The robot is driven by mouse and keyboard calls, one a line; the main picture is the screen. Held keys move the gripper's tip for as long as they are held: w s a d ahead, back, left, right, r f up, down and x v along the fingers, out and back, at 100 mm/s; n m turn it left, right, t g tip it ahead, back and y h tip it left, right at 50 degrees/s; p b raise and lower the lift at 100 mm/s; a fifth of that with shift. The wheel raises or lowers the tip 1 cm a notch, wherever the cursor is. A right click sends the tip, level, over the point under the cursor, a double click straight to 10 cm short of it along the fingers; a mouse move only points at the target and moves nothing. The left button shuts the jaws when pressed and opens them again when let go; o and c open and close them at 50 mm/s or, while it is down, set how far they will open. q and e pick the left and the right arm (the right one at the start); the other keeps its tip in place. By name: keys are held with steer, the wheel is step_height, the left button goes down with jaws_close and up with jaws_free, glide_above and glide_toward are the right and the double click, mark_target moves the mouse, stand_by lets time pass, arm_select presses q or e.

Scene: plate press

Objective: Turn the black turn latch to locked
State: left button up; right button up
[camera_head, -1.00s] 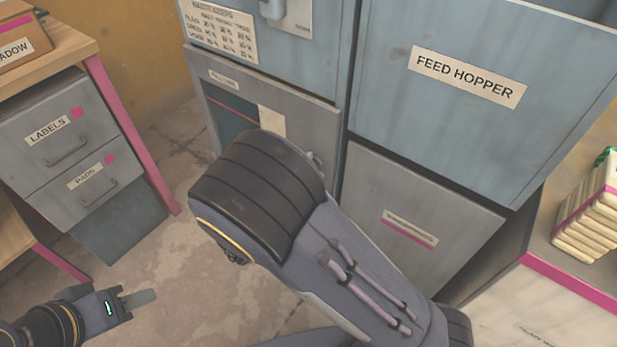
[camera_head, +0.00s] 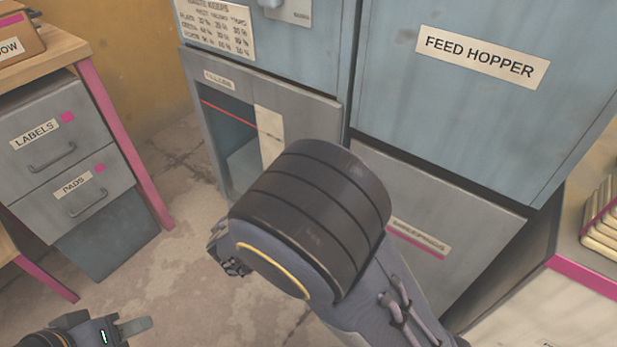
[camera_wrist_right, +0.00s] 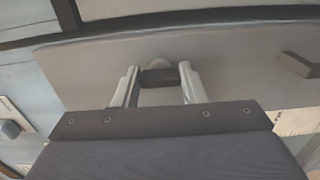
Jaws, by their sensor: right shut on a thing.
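In the right wrist view, my right gripper (camera_wrist_right: 159,88) is shut on the black turn latch (camera_wrist_right: 158,77), a small dark block between the fingertips. A round pale boss shows just behind it on a grey panel (camera_wrist_right: 90,75). The latch's exact angle is unclear.
A grey lower cabinet (camera_head: 217,92) with a dark window stands behind my right arm. The blue FEED HOPPER cabinet (camera_head: 480,110) is at the right. A drawer unit (camera_head: 60,150) stands at the left. Bare floor (camera_head: 180,250) lies between. Another dark block (camera_wrist_right: 300,65) shows in the wrist view.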

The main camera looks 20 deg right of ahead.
stand_by(0.3)
steer(key=o, duration=1)
steer(key=p+v, duration=0.1)
steer(key=v, duration=0.6)
steer(key=shift+s+a+p, duration=0.25)
steer(key=shift+a+p, duration=0.05)
